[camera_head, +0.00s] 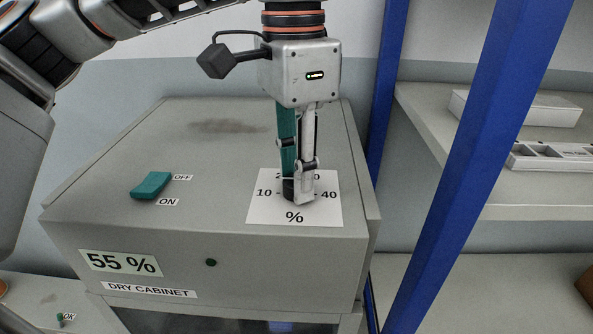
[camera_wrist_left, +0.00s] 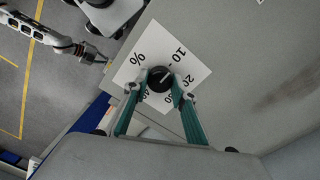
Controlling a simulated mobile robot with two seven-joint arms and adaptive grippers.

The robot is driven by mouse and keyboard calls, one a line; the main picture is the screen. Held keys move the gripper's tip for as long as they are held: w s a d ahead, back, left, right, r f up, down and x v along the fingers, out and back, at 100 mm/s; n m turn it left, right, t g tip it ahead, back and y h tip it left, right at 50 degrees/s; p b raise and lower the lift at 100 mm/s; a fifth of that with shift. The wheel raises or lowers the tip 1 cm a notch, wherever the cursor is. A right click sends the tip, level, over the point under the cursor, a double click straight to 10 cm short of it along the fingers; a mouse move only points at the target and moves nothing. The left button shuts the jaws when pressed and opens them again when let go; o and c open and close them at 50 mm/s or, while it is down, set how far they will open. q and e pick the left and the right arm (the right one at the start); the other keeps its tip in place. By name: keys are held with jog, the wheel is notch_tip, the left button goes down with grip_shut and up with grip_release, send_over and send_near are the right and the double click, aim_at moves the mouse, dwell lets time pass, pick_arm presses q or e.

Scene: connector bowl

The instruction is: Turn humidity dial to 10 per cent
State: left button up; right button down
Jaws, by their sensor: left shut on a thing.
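The black humidity dial (camera_wrist_left: 160,79) sits on a white scale card (camera_head: 327,212) on top of the dry cabinet (camera_head: 150,238). In the wrist view the card (camera_wrist_left: 134,70) shows 10, 20 and a % sign. A pale line marks the dial's top, but I cannot tell exactly which mark it points at. My left gripper (camera_head: 296,195) points down and is shut on the dial, one finger on each side. In the head view its fingers mostly hide the dial. The cabinet's display (camera_head: 120,263) reads 55 %. My right arm seems to show small at the left of the wrist view; its jaws are unclear.
A teal OFF/ON switch (camera_head: 151,186) sits left of the card. A blue post (camera_head: 470,150) and shelves (camera_head: 530,195) with a white box (camera_head: 520,107) stand at the right.

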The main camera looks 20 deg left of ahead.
pick_arm(q)
jog(key=shift+r, duration=0.15)
dwell(0.3)
jog(key=o, duration=1.1)
jog(key=r, duration=1.2)
jog(key=shift+w+a, duration=0.2)
jog(key=shift+s+f, duration=0.1)
jog(key=shift+f, duration=0.05)
